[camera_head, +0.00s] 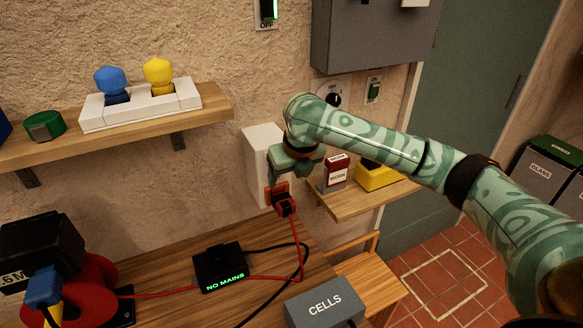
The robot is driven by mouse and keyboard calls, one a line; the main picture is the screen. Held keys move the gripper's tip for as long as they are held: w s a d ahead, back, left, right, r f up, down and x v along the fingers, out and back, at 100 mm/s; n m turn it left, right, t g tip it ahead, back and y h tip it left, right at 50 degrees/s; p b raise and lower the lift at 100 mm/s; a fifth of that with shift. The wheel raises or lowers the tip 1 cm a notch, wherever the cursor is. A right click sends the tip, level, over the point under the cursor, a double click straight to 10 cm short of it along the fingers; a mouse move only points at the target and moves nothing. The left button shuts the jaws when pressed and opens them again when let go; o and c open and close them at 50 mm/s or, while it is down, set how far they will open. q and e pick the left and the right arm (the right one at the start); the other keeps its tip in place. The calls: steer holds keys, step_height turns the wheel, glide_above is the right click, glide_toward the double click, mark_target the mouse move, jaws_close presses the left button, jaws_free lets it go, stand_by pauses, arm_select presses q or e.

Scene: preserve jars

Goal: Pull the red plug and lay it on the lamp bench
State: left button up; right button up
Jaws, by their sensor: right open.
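The red plug (286,204) sits at an orange-red socket plate (271,194) on the side of a white wall box (259,150). A red cord hangs down from it to the wooden bench (160,262) below. My right gripper (294,178) is open, just above the plug, with its fingers pointing down; whether they touch it I cannot tell. My left gripper is not in view. No label shows which surface is the lamp bench.
On the bench are a black box (219,268) reading "NO MAINS", a grey "CELLS" box (325,308) and a red reel (88,290). A small shelf (355,202) holds a red-and-white box and a yellow item.

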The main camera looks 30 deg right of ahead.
mark_target(283, 197)
steer(key=b+x, duration=0.3)
steer(key=x, duration=0.8)
steer(key=shift+a+b, duration=0.1)
steer(key=shift+b, duration=0.2)
steer(key=c, duration=1.2)
